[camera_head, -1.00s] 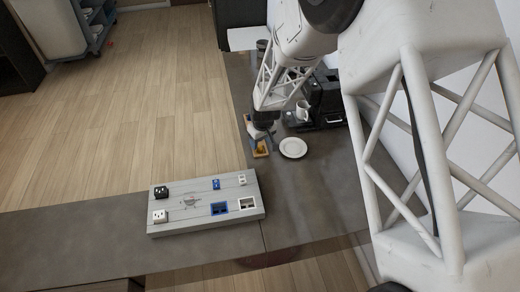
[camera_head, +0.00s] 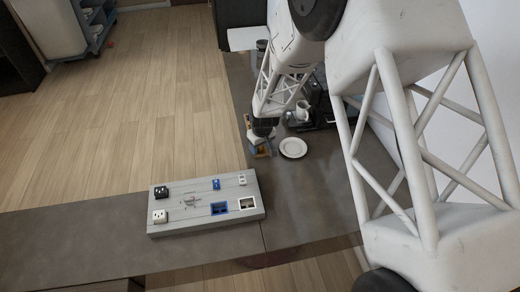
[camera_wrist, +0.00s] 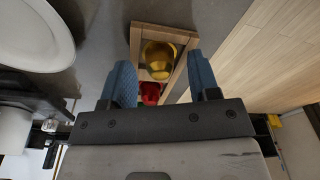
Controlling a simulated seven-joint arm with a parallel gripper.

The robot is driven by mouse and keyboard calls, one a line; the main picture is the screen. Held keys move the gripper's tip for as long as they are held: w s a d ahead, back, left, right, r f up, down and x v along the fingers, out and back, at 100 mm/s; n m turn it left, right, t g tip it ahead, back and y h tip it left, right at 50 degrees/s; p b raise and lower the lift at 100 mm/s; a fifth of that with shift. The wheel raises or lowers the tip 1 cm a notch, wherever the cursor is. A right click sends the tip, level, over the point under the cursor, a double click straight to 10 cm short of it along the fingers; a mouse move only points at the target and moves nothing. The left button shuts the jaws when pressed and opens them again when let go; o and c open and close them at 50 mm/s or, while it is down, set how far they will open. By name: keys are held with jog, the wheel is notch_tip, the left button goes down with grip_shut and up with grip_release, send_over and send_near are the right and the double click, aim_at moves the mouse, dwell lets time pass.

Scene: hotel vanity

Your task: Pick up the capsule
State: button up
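The wrist view shows a small wooden tray (camera_wrist: 137,42) holding a yellow capsule (camera_wrist: 158,58) and a red capsule (camera_wrist: 150,92). The red one is nearer to my gripper and partly hidden. My gripper (camera_wrist: 160,80) is open, with its two blue fingers apart on either side of the tray area in this view. Nothing is held between them. In the head view my gripper (camera_head: 258,143) is low at the tray, which it and the wrist partly hide. I cannot tell the exact height of the fingers above the capsules.
A white plate (camera_head: 293,148) lies just right of the tray and also shows in the wrist view (camera_wrist: 35,35). A dark coffee machine (camera_head: 322,104) and a white cup (camera_head: 302,111) stand behind. A grey socket board (camera_head: 180,216) lies at the front left. The counter's left edge is close to the tray.

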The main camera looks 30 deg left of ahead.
jog(key=c, duration=0.9)
jog(key=shift+r, duration=0.15)
jog(key=shift+r, duration=0.8)
jog(key=shift+s+d+r, duration=0.1)
jog(key=shift+r, duration=0.85)
jog(key=s+d, duration=0.7)
jog(key=s+d+r, duration=0.1)
jog(key=s+d, duration=0.3)
jog(key=shift+d+r, duration=0.1)
jog(key=shift+d, duration=0.05)
